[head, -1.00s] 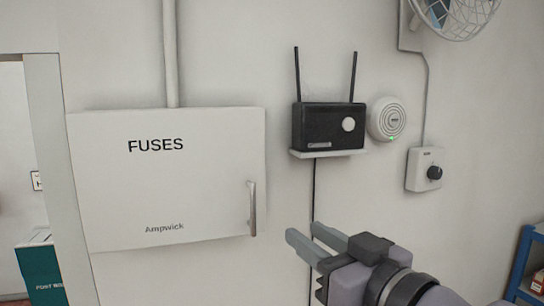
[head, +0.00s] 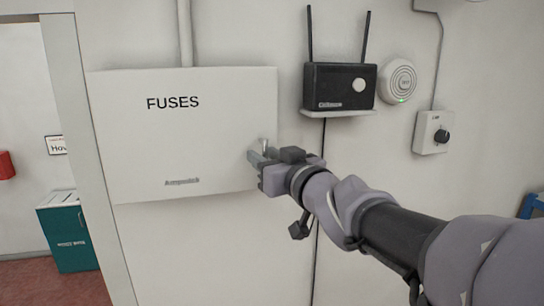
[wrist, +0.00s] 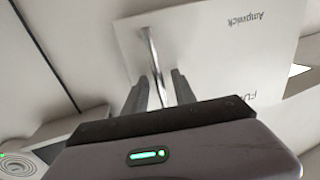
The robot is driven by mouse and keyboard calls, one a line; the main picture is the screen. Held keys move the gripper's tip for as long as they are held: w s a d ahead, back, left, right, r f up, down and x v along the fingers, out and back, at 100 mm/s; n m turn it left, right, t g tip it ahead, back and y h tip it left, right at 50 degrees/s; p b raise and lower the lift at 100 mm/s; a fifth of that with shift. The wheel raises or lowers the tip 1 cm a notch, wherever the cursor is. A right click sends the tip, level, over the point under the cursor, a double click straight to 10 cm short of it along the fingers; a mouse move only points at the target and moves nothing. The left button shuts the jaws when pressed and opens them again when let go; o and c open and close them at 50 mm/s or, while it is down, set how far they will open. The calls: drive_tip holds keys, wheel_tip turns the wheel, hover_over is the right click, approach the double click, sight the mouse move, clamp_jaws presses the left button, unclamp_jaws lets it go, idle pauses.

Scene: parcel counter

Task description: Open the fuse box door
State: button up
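The fuse box door (head: 190,130) is a flat white panel lettered FUSES, and it looks shut. Its slim metal handle (head: 263,147) stands upright at the right edge, partly hidden by my gripper. The wrist view shows the door (wrist: 215,50) at a slant, with the handle (wrist: 152,50) running down between my fingers. My gripper (head: 257,156) is at the handle, coming from the lower right. In the wrist view my gripper (wrist: 160,77) is open, with one finger on each side of the handle and narrow gaps showing.
A black router (head: 338,87) with two antennas sits on a small shelf right of the box. A round white detector (head: 398,81) and a knob switch (head: 432,132) are farther right. A teal bin (head: 70,238) stands beyond the doorway at left.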

drive_tip(key=shift+w, duration=0.1)
drive_tip(key=shift+s, duration=0.2)
drive_tip(key=shift+c, duration=1.4)
clamp_jaws()
